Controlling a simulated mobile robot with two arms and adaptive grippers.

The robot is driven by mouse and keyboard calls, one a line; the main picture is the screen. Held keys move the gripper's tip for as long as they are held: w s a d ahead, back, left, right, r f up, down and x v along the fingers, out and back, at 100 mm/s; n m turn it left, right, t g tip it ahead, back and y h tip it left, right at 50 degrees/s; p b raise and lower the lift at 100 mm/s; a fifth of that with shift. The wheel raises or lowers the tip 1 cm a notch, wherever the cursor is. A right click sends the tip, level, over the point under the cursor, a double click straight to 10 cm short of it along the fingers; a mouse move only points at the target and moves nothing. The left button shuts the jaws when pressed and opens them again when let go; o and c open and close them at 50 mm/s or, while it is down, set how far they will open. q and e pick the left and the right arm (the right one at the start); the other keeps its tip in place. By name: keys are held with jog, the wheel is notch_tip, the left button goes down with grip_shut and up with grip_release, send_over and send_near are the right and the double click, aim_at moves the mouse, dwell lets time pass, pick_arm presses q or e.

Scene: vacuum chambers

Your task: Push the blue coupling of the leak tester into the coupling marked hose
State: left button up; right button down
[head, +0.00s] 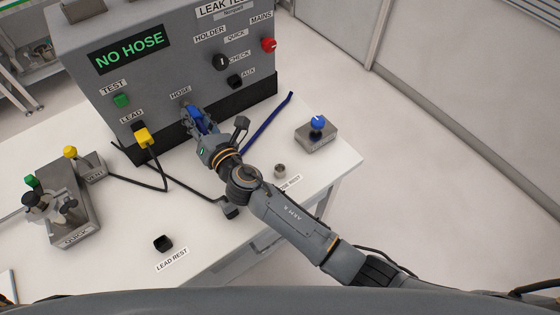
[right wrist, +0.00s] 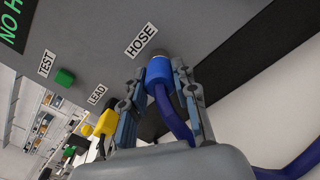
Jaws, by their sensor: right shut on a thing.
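The leak tester (head: 165,75) is a grey box on the white table, with a screen reading NO HOSE. My right gripper (head: 196,120) is shut on the blue coupling (right wrist: 158,72) at the front of the tester, under the HOSE label (head: 180,92). In the right wrist view the blue coupling sits between the two fingers, with its dark blue hose (right wrist: 178,122) trailing back. Its front end is at the grey coupling marked hose (right wrist: 158,54); I cannot tell how far it is in. My left gripper is not in view.
A yellow lead plug (head: 142,136) sits below the LEAD label. A metal block with knobs (head: 70,215) stands at left. A grey block with a blue knob (head: 317,133) stands right. A black lead rest (head: 163,243) stands near the front. The blue hose (head: 268,124) lies beside the tester.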

aim_at(197, 121)
jog(key=shift+w+a+r, duration=0.1)
jog(key=shift+r, duration=0.1)
dwell(0.3)
jog(key=c, duration=1.2)
grip_release()
jog(key=shift+o, duration=1.2)
jog(key=shift+w+a+f, duration=0.1)
jog(key=shift+p+v, duration=0.5)
jog(key=shift+v, duration=0.85)
jog(key=shift+p+v, duration=0.5)
jog(key=shift+v, duration=1.75)
